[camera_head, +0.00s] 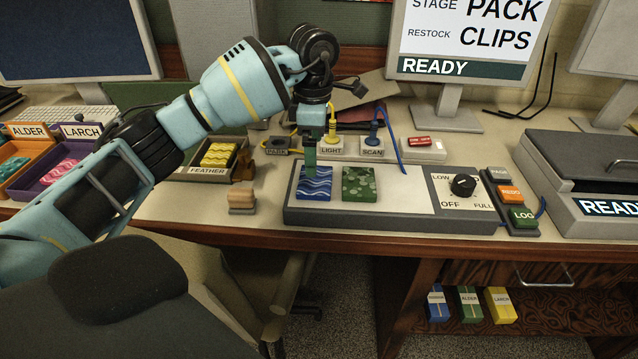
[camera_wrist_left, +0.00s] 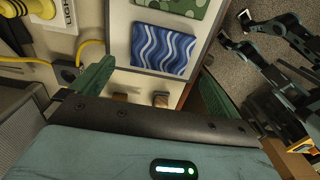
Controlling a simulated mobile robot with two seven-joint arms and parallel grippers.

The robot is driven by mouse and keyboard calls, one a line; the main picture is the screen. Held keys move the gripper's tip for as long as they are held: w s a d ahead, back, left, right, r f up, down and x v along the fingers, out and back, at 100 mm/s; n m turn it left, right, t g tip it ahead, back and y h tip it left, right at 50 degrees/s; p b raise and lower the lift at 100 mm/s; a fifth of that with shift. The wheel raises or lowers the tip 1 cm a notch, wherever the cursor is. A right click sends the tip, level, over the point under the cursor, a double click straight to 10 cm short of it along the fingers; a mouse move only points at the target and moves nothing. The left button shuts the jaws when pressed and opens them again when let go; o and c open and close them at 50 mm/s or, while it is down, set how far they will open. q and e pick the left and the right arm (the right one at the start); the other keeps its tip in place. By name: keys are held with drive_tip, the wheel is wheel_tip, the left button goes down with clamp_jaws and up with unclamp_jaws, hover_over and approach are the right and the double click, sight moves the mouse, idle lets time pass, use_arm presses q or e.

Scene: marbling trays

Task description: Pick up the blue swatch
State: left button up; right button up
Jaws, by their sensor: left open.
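The blue swatch (camera_head: 314,188), with pale wavy lines, lies flat on the left part of the grey device's light panel (camera_head: 407,192). It also shows in the left wrist view (camera_wrist_left: 163,49), just beyond my fingertips. My left gripper (camera_head: 310,168) points down over the swatch's back part, with green fingers. In the left wrist view its two fingers (camera_wrist_left: 156,84) stand wide apart with nothing between them. Whether the near finger touches the swatch I cannot tell.
A green patterned swatch (camera_head: 361,184) lies right of the blue one. A dial (camera_head: 463,186) sits on the device's right end. The LIGHT (camera_head: 331,147) and SCAN (camera_head: 373,147) plugs stand behind. A FEATHER tray (camera_head: 216,158) and small wooden block (camera_head: 241,199) lie left.

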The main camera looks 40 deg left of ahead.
sight(315, 179)
use_arm(q)
drive_tip(key=shift+d+f, duration=0.1)
drive_tip(key=shift+f, duration=3.45)
drive_tip(key=c, duration=0.7)
